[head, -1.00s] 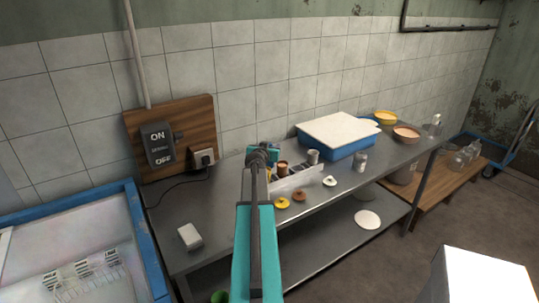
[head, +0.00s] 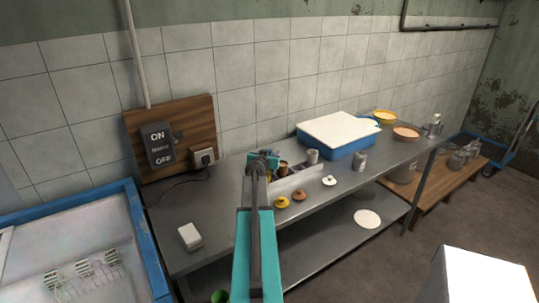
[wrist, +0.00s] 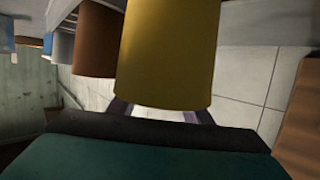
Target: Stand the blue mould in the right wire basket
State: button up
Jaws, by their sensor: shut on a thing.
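My gripper (head: 263,159) is at the back of the metal table in the head view, beside a pale rack. In the wrist view a yellow cylinder (wrist: 170,50) fills the middle, with my gripper's fingers at its lower end. They are shut on it. A brown cylinder (wrist: 97,42) stands beside it; it also shows in the head view (head: 283,168). I cannot make out a blue mould; small blue patches at the wrist view's left edge are unclear. The right wire basket (head: 112,256) is in the blue-rimmed tub (head: 152,247) at lower left.
The pale rack (head: 297,180) holds cylinders. Yellow, brown and white lids lie in front, the white one (head: 329,180) farthest right. A grey canister (head: 360,159) and a covered blue tray (head: 352,148) stand farther right. A white box (head: 190,237) is at the table's left; the surface around it is clear.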

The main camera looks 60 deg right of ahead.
jog(key=shift+f, duration=0.15)
jog(key=o, duration=1.4)
jog(key=shift+o, duration=0.2)
jog(key=shift+r, duration=0.2)
jog(key=b+v, duration=0.3)
jog(key=v, duration=0.9)
jog(key=shift+f, duration=0.1)
jog(key=shift+c, duration=0.3)
